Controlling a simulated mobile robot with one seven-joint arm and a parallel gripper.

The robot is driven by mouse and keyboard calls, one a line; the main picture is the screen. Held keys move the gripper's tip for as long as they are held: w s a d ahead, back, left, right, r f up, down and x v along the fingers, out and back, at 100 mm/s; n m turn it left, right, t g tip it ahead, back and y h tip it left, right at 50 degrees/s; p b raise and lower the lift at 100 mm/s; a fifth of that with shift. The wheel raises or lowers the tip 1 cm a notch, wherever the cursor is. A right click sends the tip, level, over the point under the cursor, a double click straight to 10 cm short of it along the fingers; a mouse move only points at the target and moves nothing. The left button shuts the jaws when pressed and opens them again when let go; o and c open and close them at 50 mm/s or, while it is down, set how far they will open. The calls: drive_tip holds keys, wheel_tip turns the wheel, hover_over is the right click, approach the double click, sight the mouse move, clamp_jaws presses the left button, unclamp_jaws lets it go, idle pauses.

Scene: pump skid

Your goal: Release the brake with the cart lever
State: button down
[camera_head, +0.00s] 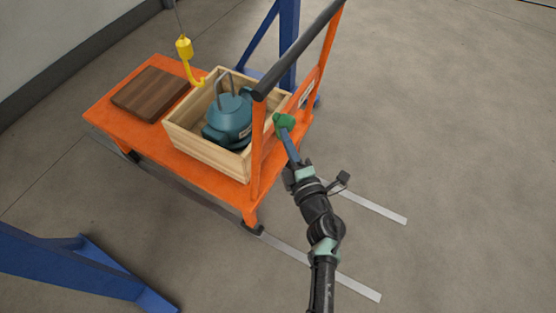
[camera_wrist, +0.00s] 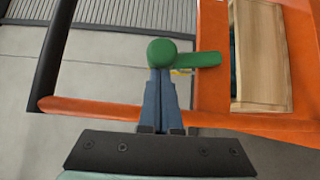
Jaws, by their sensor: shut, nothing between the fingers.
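The cart (camera_head: 202,165) is orange with a dark push bar (camera_head: 300,50) at its near end. A green cart lever (camera_head: 284,121) with a round knob sits by the handle frame; in the wrist view the lever (camera_wrist: 205,59) runs right from its knob towards an orange post. My gripper (camera_head: 288,133) reaches up to the lever from the near side. Its blue fingers (camera_wrist: 161,74) are shut together and empty, with the tips at the knob, which partly covers them. I cannot tell whether they touch it.
A wooden crate (camera_head: 208,155) with a teal pump (camera_head: 229,119) stands on the cart beside a brown board (camera_head: 150,94). A yellow hook (camera_head: 190,65) hangs above. Blue frame posts stand behind (camera_head: 289,45) and at lower left (camera_head: 70,265). Floor on the right is clear beyond the metal strips (camera_head: 365,201).

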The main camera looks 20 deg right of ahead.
drive_tip(key=shift+w+d+r+m+g+p, duration=0.4)
drive_tip(key=shift+d+r+m+p, duration=0.15)
drive_tip(key=shift+p, duration=0.65)
drive_tip(key=shift+w+d+p, duration=0.2)
drive_tip(key=shift+d+p, duration=0.05)
drive_tip(key=shift+p, duration=0.4)
drive_tip(key=shift+d+r, duration=0.1)
